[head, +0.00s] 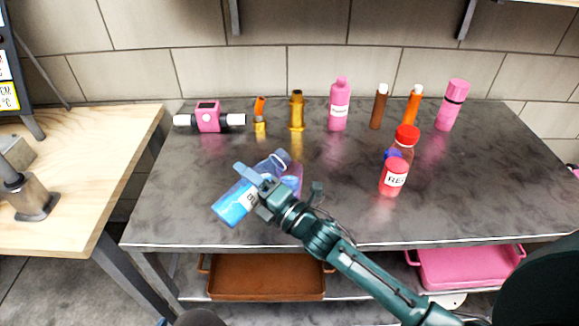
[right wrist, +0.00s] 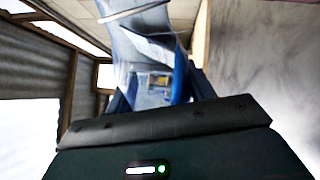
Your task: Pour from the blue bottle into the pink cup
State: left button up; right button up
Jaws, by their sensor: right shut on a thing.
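My right gripper (head: 262,190) is shut on the blue bottle (head: 232,207) above the grey table. The bottle is clear with blue liquid and a partly hidden label. It is tilted far over, with its base to the lower left and its neck to the upper right. In the right wrist view the clear bottle (right wrist: 150,45) fills the space ahead of the gripper. A pinkish-purple see-through thing, probably the pink cup (head: 294,177), shows just behind the bottle neck and gripper. It is partly hidden, and I cannot tell whether the bottle touches it. My left gripper is not in view.
A red bottle (head: 397,178) stands right of my right gripper, with something blue behind it. Along the back stand a pink bottle (head: 339,108), a pink flask (head: 452,106), brown and orange bottles and a pink-and-white device (head: 208,117).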

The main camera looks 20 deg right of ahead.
pick_arm(q)
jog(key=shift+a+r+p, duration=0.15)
jog(key=shift+p, duration=0.15)
pick_arm(e)
jog(key=shift+w+d+r+m, duration=0.1)
jog(key=shift+d+r+m, duration=0.05)
jog(key=shift+r+m, duration=0.25)
dwell(0.3)
pick_arm(q)
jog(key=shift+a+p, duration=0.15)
jog(key=shift+p, duration=0.2)
pick_arm(e)
jog(key=shift+r+m, duration=0.25)
jog(key=shift+m, duration=0.15)
pick_arm(q)
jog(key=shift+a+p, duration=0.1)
jog(key=shift+p, duration=0.2)
pick_arm(e)
jog(key=shift+r+m, duration=0.2)
jog(key=shift+m, duration=0.2)
